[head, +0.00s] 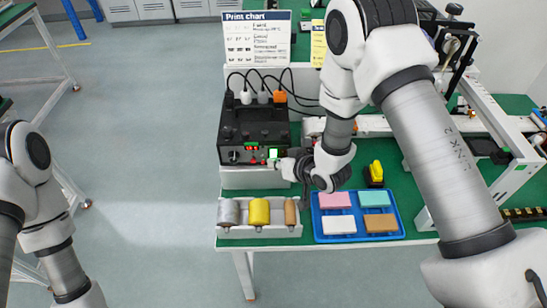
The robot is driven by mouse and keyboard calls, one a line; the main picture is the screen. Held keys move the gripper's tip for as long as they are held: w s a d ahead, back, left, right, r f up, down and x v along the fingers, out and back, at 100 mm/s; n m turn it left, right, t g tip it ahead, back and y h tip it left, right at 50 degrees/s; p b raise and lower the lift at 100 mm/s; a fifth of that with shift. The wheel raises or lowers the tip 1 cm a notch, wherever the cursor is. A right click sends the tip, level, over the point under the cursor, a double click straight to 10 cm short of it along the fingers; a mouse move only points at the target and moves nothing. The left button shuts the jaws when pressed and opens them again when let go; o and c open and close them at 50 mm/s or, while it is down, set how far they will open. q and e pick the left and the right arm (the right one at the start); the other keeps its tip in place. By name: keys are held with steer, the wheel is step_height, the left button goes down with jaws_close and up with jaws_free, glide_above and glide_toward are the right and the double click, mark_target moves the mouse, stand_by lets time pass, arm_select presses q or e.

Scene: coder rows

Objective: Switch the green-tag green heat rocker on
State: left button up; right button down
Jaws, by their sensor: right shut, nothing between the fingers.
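The black control box (252,125) stands on a white stand on the green bench. Its front panel carries a dial, small red and green marks, and a bright green-white patch (273,153) near its right end. Which of these is the green-tag heat rocker, and how it is set, is too small to tell. My right gripper (280,166) is shut and empty, close to the lower right of the panel. Whether it touches the panel I cannot tell. The gripper and wrist hide the area just right of the box. My left arm shows at the left edge, its gripper out of view.
A print chart (257,38) stands at the back. In front are a tray of rollers (230,233) and a blue tray (319,238) of coloured blocks. A yellow-handled stamp (375,172) stands to the right.

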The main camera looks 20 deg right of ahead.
steer(key=shift+s+a+r, duration=0.15)
steer(key=shift+s+a, duration=0.05)
steer(key=shift+s, duration=0.55)
steer(key=s, duration=0.1)
steer(key=s+a, duration=0.1)
steer(key=s, duration=0.2)
steer(key=shift+s+a+r+p, duration=0.2)
steer(key=shift+s+r+p, duration=0.2)
